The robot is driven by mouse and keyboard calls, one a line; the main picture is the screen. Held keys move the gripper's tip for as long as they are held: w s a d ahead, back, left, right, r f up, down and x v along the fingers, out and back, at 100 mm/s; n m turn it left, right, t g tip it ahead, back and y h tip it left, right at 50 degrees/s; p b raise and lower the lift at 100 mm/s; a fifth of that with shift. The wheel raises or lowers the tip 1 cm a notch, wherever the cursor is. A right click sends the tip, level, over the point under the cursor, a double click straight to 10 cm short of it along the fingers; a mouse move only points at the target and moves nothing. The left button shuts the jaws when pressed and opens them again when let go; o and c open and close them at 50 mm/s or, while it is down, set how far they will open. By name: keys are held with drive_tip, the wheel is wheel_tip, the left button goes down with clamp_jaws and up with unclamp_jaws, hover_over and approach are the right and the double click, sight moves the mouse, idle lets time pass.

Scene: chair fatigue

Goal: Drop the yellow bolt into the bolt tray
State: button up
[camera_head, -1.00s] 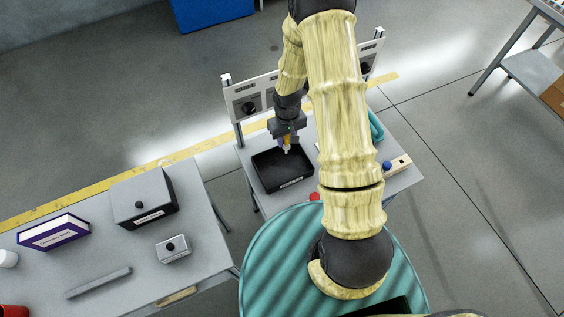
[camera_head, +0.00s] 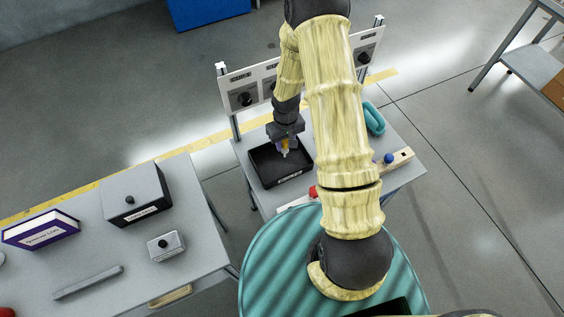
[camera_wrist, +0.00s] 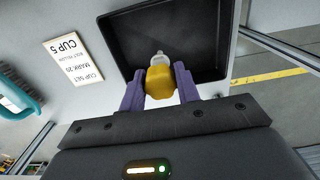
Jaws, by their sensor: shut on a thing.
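The yellow bolt (camera_wrist: 160,82) is held between the two purple fingers of my gripper (camera_wrist: 160,90) in the wrist view, with its pale tip pointing away from the gripper. The bolt tray (camera_wrist: 215,72) is a black, shallow, square-walled tray, and the bolt shows against its dark floor. In the head view my gripper (camera_head: 285,145) hangs over the black tray (camera_head: 292,180), pointing down, with a bit of yellow at its fingers. No other thing is visible in the tray. How high the bolt is above the tray floor is hard to tell.
A label card (camera_wrist: 74,62) and a teal-handled thing (camera_wrist: 20,93) lie beside the tray; the teal thing also shows in the head view (camera_head: 375,118). A panel with knobs (camera_head: 243,94) stands behind. A second table (camera_head: 100,255) with boxes is at left.

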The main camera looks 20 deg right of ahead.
drive_tip(key=o, duration=1)
drive_tip(key=shift+r, duration=0.1)
wheel_tip(320, 180, up, 17)
drive_tip(key=shift+s+r, duration=0.1)
drive_tip(key=shift+r, duration=0.05)
idle(0.8)
drive_tip(key=s+r+m+t, duration=0.1)
drive_tip(key=s+r, duration=0.2)
drive_tip(key=s, duration=0.3)
drive_tip(key=s+r+m+t, duration=0.1)
drive_tip(key=s+r, duration=0.2)
drive_tip(key=s, duration=0.4)
drive_tip(key=shift+r+t, duration=0.3)
